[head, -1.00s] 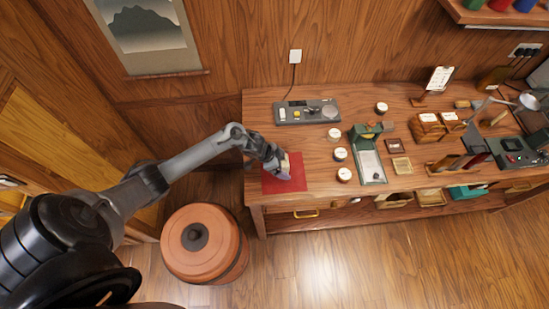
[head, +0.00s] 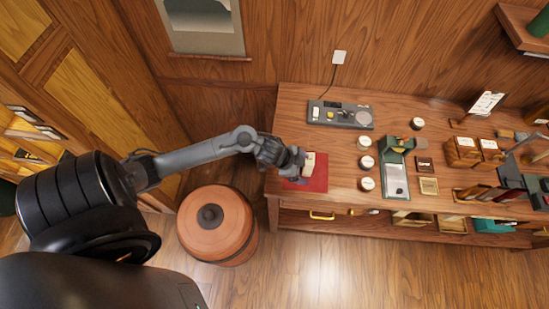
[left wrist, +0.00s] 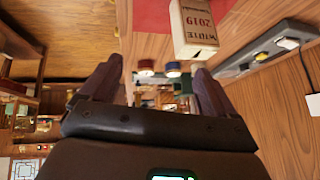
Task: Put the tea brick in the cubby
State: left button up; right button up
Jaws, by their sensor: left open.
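The tea brick (head: 309,159) is a small pale block on the red mat (head: 318,182) at the left end of the workbench. In the left wrist view the brick (left wrist: 194,30) is a cream block with dark lettering, "WHITE 2019", showing upside down beyond the fingertips. My left gripper (head: 294,163) is just left of the brick, over the mat. In the left wrist view its two fingers (left wrist: 155,85) are spread with nothing between them. My right gripper is not in view. A shelf unit with compartments (head: 25,125) stands at the far left; I cannot tell which opening is the cubby.
A lidded terracotta drum (head: 213,232) stands on the floor left of the workbench (head: 345,208). Floor in front is clear.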

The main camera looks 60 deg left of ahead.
pick_arm(q)
jog(key=s+d+r+n+y, duration=0.1)
jog(key=s+d+r+n, duration=0.1)
jog(key=s+d, duration=0.3)
jog(key=shift+s+d+r+y, duration=0.25)
jog(key=shift+d+r+y, duration=0.05)
jog(key=shift+d+y, duration=0.1)
jog(key=s+r+n+g, duration=0.1)
jog(key=s+r, duration=0.1)
jog(key=s, duration=0.2)
jog(key=s+d+r+n+g, duration=0.1)
jog(key=s, duration=0.3)
jog(key=s+r+n, duration=0.1)
jog(key=s+r, duration=0.1)
jog(key=s, duration=0.2)
jog(key=shift+d+r+n+g+y, duration=0.3)
jog(key=shift+d+r+n+g, duration=0.05)
jog(key=shift+d+n+g, duration=0.05)
jog(key=c, duration=0.4)
jog(key=shift+o, duration=0.2)
jog(key=shift+w, duration=0.1)
